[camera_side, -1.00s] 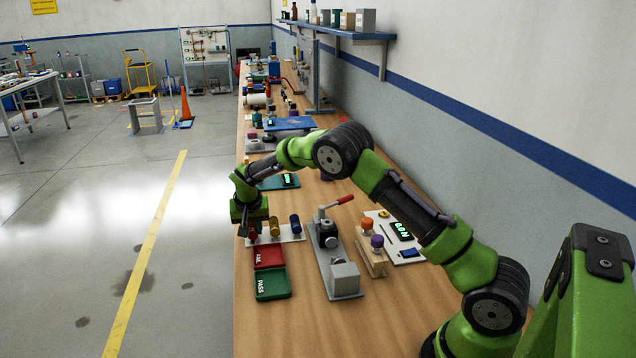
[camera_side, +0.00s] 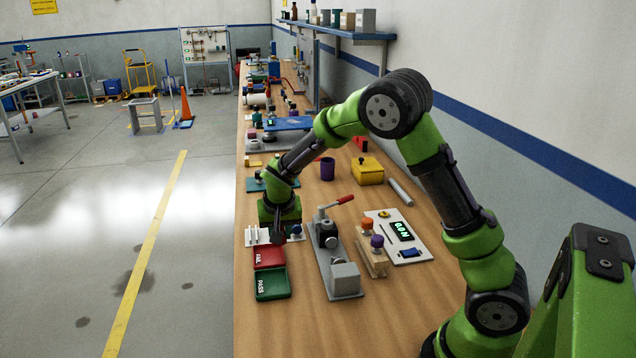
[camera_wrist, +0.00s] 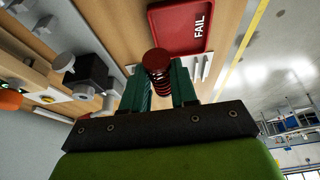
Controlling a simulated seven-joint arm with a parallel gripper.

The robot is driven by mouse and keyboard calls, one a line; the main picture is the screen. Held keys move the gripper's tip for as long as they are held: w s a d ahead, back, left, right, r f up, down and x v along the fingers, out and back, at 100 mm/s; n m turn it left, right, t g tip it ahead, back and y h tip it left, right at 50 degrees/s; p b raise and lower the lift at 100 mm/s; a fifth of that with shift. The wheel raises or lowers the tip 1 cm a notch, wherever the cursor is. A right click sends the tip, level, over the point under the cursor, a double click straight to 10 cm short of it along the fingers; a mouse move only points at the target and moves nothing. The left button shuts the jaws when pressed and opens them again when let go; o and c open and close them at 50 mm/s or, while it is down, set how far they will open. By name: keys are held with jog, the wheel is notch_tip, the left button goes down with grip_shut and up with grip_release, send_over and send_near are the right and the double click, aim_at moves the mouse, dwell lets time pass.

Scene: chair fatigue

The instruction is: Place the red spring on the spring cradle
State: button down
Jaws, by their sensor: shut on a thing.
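My gripper (camera_wrist: 163,85) is shut on the red spring (camera_wrist: 157,62), which stands between the two green fingers in the wrist view. In the side view my gripper (camera_side: 278,238) is low over the white stand (camera_side: 252,237), just behind the red tray, and the spring is hidden. A blue spring-like piece (camera_side: 296,230) shows at the stand's right end; the stand's middle is covered by my gripper. To the right is a grey fixture (camera_side: 345,280) with a red-handled lever. I cannot tell which of these is the spring cradle, nor whether the red spring touches the stand.
The red FAIL tray (camera_side: 269,257) and green PASS tray (camera_side: 271,285) lie in front of the gripper. A wooden block with orange and purple knobs (camera_side: 372,264) and a white panel with a display (camera_side: 400,235) stand right. The bench's left edge is close.

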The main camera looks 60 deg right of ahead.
jog(key=s+d+r, duration=0.3)
jog(key=s+r, duration=0.3)
jog(key=s, duration=0.5)
jog(key=shift+s+d+f, duration=0.25)
jog(key=shift+s+f, duration=0.15)
jog(key=shift+f, duration=1.1)
jog(key=shift+s+d+f, duration=0.2)
jog(key=shift+s+f, duration=0.2)
jog(key=shift+f, duration=1.1)
jog(key=shift+s+d+f, duration=0.25)
jog(key=shift+s+f, duration=0.15)
jog(key=shift+f, duration=1.1)
jog(key=shift+f, duration=0.1)
jog(key=c, duration=0.9)
grip_release()
